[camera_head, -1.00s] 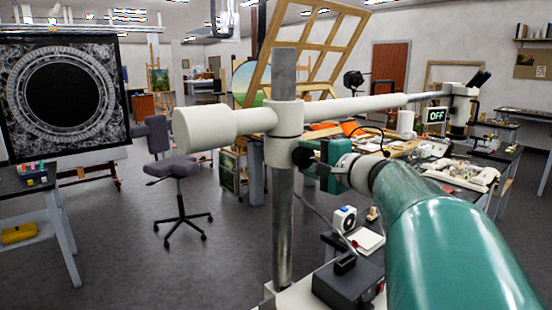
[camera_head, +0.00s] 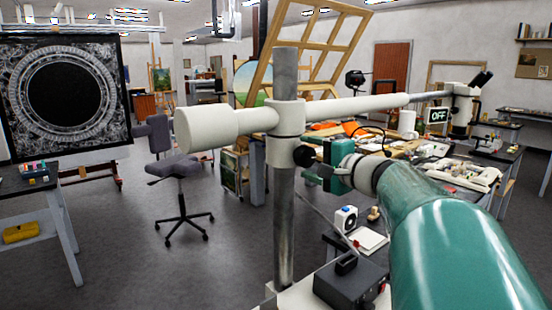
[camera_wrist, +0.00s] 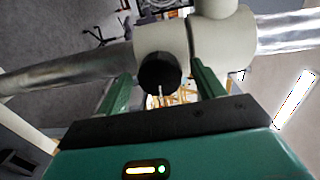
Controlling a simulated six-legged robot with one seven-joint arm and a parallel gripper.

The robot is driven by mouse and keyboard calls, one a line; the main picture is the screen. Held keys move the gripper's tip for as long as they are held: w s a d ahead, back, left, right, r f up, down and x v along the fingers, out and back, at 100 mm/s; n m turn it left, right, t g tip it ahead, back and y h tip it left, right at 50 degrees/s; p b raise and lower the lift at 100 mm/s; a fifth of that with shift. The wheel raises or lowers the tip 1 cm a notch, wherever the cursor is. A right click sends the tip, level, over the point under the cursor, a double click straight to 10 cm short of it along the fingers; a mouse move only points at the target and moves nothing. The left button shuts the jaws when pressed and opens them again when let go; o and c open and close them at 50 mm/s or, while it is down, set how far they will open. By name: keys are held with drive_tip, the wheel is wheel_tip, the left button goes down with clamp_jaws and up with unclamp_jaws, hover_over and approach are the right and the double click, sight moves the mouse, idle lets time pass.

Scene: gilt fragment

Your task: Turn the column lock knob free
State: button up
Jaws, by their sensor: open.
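The column lock knob (camera_head: 304,156) is a round black knob on the right side of the white collar (camera_head: 285,135), which clamps the upright metal column (camera_head: 285,70). In the wrist view the knob (camera_wrist: 160,73) shows between the two green fingers of my gripper (camera_wrist: 160,76), with visible space on both sides. In the head view my gripper (camera_head: 318,164) is just right of the knob, pointing at it. The fingers are open and hold nothing. I cannot tell how far along the knob the fingertips reach.
A white boom (camera_head: 350,108) runs across the column to a microscope head (camera_head: 462,108) at right. A dark box (camera_head: 350,282) stands low near the column base. A cluttered bench (camera_head: 450,172) lies behind, and a grey stool (camera_head: 178,180) stands left on open floor.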

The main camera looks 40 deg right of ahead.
drive_tip(key=s, duration=1.3)
drive_tip(key=shift+s+d+r, duration=0.2)
drive_tip(key=shift+r, duration=0.15)
drive_tip(key=w+a+f+n+g+y, duration=0.25)
drive_tip(key=a+f, duration=0.25)
drive_tip(key=a, duration=0.4)
drive_tip(key=w+a+f+n+g+y, duration=0.2)
drive_tip(key=a+f+n+g, duration=0.2)
drive_tip(key=a+f, duration=0.3)
drive_tip(key=s+a+f+n+g+h, duration=0.2)
drive_tip(key=s+a+f+n, duration=0.1)
drive_tip(key=a+f+n, duration=0.2)
drive_tip(key=s+a+f+n+g+h, duration=0.3)
drive_tip(key=a+f+n, duration=0.3)
drive_tip(key=a, duration=0.4)
drive_tip(key=shift+a+f, duration=0.25)
drive_tip(key=shift+f, duration=0.45)
drive_tip(key=shift+c, duration=0.2)
